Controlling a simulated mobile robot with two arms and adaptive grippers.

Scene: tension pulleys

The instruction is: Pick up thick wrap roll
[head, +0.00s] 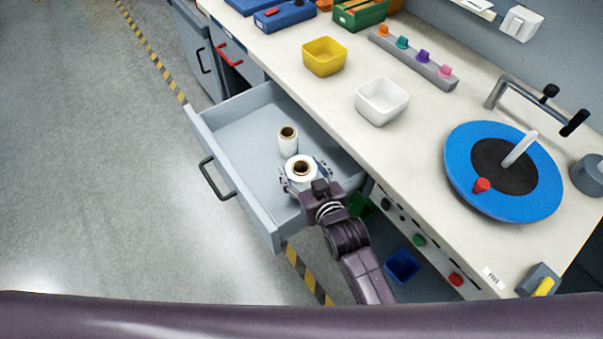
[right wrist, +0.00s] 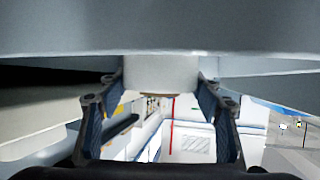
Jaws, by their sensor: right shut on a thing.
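The thick wrap roll (head: 301,168), white with a brown core, stands upright in or just above the open grey drawer (head: 228,176). My right gripper (head: 305,179) is shut on it, with one finger on each side. In the right wrist view the white roll (right wrist: 160,68) sits between the two fingers of the gripper (right wrist: 161,88). A thinner white roll (head: 288,141) stands just behind it in the drawer. I cannot tell whether the held roll touches the drawer floor. My left gripper is not in view.
The worktop (head: 420,140) lies right of the drawer, with a yellow bin (head: 324,58), a white bin (head: 381,101) and a blue turntable (head: 540,196). The drawer's front wall and handle (head: 212,180) stick out over open floor (head: 110,190). The drawer's left part is clear.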

